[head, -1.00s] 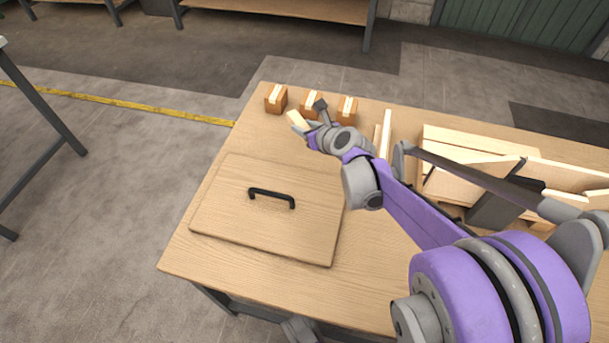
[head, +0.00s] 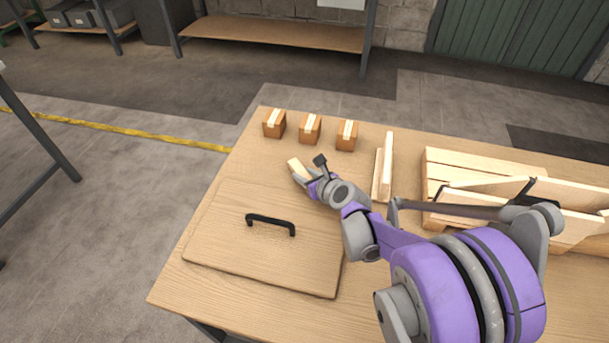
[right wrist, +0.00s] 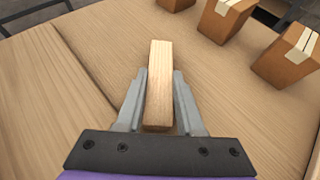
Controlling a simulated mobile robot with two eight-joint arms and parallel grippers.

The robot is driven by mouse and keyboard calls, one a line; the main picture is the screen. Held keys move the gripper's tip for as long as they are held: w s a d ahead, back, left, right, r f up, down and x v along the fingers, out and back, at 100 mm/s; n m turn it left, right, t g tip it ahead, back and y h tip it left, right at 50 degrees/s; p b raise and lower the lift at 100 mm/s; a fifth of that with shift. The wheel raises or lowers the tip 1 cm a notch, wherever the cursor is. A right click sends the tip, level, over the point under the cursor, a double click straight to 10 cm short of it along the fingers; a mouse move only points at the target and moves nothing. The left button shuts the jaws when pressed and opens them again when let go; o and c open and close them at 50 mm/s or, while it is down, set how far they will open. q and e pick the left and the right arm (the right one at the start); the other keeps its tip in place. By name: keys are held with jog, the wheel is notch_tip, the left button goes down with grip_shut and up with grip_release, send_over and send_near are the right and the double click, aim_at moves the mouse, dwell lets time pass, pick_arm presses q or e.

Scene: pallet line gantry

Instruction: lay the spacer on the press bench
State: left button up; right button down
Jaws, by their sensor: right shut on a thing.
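The spacer, a short pale wooden block (head: 296,168), is held in my right gripper (head: 304,174). In the right wrist view the block (right wrist: 159,85) stands between the two grey fingers (right wrist: 160,104), which are shut on it, and its long end points away from the wrist. The gripper is above the wooden bench top (head: 335,172), near the far edge of a flat board with a black handle. I cannot tell whether the block touches the surface. No label shows which bench is the press bench. My left gripper is not in view.
Three small taped cartons (head: 310,129) stand in a row at the bench's far edge. The handled board (head: 225,235) covers the near left. Upright wooden slats (head: 387,165) and a pallet-like stack (head: 480,165) stand to the right. Bare bench top lies between cartons and board.

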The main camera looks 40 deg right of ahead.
jog(key=shift+f, duration=0.15)
jog(key=c, duration=0.5)
grip_release()
